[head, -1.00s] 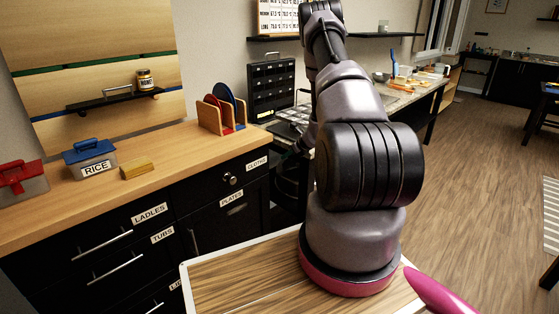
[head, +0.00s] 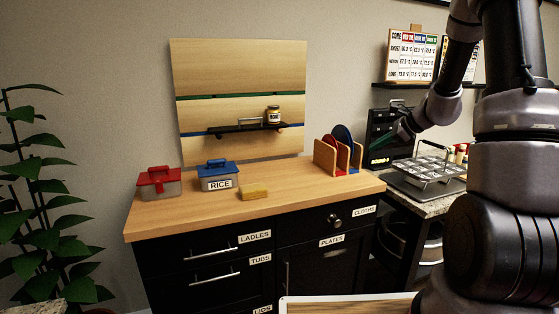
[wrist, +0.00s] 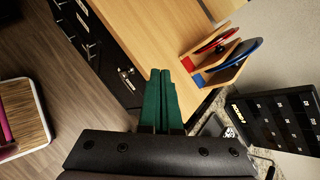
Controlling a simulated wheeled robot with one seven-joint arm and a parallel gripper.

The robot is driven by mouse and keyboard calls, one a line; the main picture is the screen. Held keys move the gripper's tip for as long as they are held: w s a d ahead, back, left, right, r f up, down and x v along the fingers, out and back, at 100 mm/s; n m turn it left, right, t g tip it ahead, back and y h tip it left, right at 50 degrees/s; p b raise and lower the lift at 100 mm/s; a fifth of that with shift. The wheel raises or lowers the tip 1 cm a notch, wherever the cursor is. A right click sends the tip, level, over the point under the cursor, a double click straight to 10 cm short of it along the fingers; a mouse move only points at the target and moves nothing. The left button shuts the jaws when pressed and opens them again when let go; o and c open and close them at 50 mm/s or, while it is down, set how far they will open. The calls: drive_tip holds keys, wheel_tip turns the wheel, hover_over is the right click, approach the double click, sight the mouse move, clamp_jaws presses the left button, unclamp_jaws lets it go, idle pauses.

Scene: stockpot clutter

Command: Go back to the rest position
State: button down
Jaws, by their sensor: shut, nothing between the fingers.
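My gripper (wrist: 160,95) shows in the wrist view with its two green fingers together and nothing between them. In the head view my gripper (head: 398,138) is small, at the end of my bent arm, in front of the black drawer rack. It is in the air, to the right of the wooden plate rack (head: 338,157). In the wrist view its fingertips overlap the edge of the wooden counter (wrist: 150,40).
The counter (head: 290,205) carries a red-lidded box (head: 158,183), a blue-lidded RICE box (head: 217,176) and a yellow block (head: 254,192). A jar (head: 273,115) stands on the wall shelf. A metal tray (head: 428,170) sits right. A plant (head: 45,190) stands left.

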drive_tip(key=s+a+r+n+g, duration=0.1)
drive_tip(key=s+a+r+n, duration=0.35)
drive_tip(key=s+r, duration=0.3)
drive_tip(key=s+a+r+n+g, duration=0.1)
drive_tip(key=s+a+r+n, duration=0.4)
drive_tip(key=s, duration=0.3)
drive_tip(key=s+d+r+n+t+h, duration=0.1)
drive_tip(key=s+r+n+h, duration=0.1)
drive_tip(key=s, duration=0.6)
drive_tip(key=s+d+r+n+t+h, duration=0.1)
drive_tip(key=s+r+n+h, duration=0.1)
drive_tip(key=s+n, duration=0.3)
drive_tip(key=s+r, duration=0.1)
drive_tip(key=s, duration=0.2)
drive_tip(key=shift+s+r+n+h, duration=0.25)
drive_tip(key=shift+r+n+h, duration=0.05)
drive_tip(key=shift+r+n, duration=0.1)
